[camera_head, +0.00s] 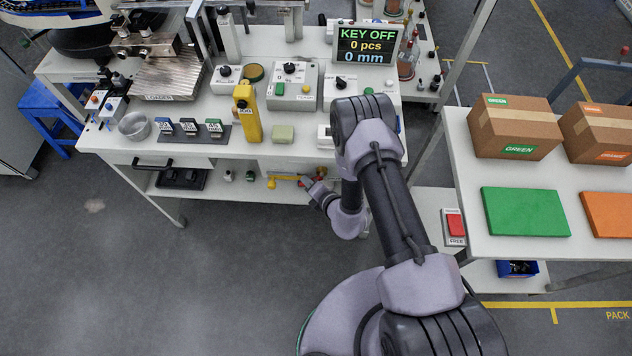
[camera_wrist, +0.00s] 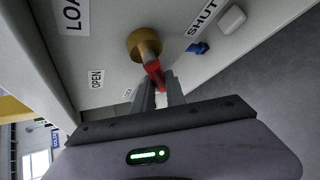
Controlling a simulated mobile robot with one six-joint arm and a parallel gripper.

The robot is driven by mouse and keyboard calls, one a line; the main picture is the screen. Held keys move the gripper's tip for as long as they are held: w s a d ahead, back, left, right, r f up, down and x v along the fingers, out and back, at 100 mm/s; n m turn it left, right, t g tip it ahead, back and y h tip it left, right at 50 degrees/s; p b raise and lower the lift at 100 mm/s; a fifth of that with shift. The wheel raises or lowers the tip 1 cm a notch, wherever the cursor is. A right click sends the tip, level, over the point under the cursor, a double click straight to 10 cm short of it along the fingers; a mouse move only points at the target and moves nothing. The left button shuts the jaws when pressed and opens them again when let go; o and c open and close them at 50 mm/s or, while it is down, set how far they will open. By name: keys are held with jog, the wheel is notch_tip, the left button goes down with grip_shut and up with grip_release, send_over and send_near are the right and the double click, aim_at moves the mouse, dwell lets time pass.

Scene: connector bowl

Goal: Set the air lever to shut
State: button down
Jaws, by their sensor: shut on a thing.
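The air lever (camera_wrist: 154,74) is red and sits on a round brass hub (camera_wrist: 143,43) on a pale panel in the wrist view. My gripper (camera_wrist: 160,85) is shut on the lever, with one finger on each side of it. The lever points away from the hub toward my gripper, not at the SHUT label. In the head view my gripper (camera_head: 305,183) is low at the bench front; the lever is too small there to make out clearly.
The white bench (camera_head: 300,147) stands above my gripper, with its lower shelf (camera_head: 215,186) behind. In the wrist view a blue part (camera_wrist: 198,48) and a white block (camera_wrist: 232,19) sit near the SHUT label. Floor (camera_head: 150,270) at the front left is clear.

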dwell(0.4)
jog(key=c, duration=1.4)
grip_release()
jog(key=shift+o, duration=0.2)
